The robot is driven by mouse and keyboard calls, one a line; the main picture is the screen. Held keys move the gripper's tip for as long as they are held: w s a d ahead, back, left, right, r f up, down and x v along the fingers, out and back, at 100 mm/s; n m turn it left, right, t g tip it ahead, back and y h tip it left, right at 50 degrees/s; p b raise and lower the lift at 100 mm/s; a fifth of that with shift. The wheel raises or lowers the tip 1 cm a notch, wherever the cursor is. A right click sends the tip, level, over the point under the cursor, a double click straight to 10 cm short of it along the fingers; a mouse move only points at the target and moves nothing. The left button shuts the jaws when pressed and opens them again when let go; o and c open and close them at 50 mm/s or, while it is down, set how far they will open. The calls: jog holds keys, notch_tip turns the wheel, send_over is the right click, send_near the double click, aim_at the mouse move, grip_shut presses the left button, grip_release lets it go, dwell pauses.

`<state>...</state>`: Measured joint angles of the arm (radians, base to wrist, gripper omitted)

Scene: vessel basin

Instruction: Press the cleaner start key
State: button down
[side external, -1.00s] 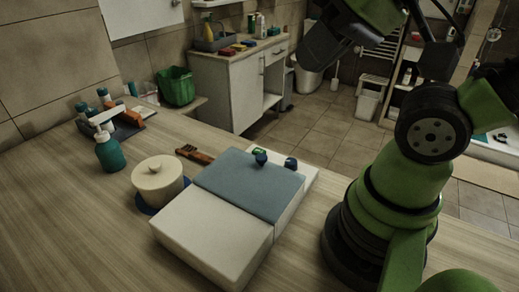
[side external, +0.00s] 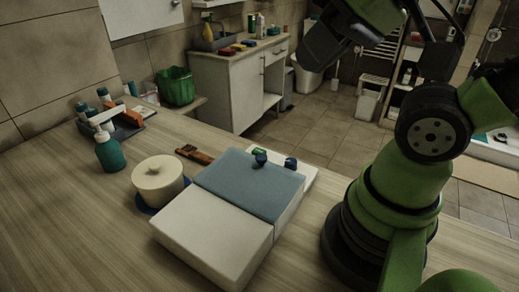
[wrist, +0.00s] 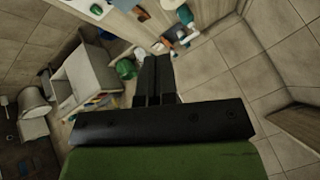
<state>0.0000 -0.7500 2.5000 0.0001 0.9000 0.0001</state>
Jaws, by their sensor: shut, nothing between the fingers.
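The cleaner appears to be the low white box (side external: 205,238) with a blue-grey top panel (side external: 250,182) on the wooden counter in the side external view. At its far right edge sit a small green part (side external: 258,151), a dark blue knob-like part (side external: 261,160) and another dark blue part (side external: 291,163). I cannot tell which of these is the start key. My gripper (wrist: 157,62) is shut and empty in the wrist view. In the side external view my arm's dark end is high at the top, well above the box and apart from it.
A cream lidded pot (side external: 158,180) on a blue base, a brown brush (side external: 194,154) and a teal pump bottle (side external: 109,152) stand left of and behind the box. A caddy of bottles (side external: 122,122) is farther back. The counter's left front (side external: 70,225) is clear.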

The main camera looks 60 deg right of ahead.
jog(key=m, duration=0.1)
jog(key=m+y, duration=0.3)
jog(key=m, duration=3)
send_over(260, 149)
notch_tip(260, 149, down, 17)
jog(key=shift+f, duration=0.15)
jog(key=shift+f, duration=4.3)
jog(key=shift+f, duration=0.1)
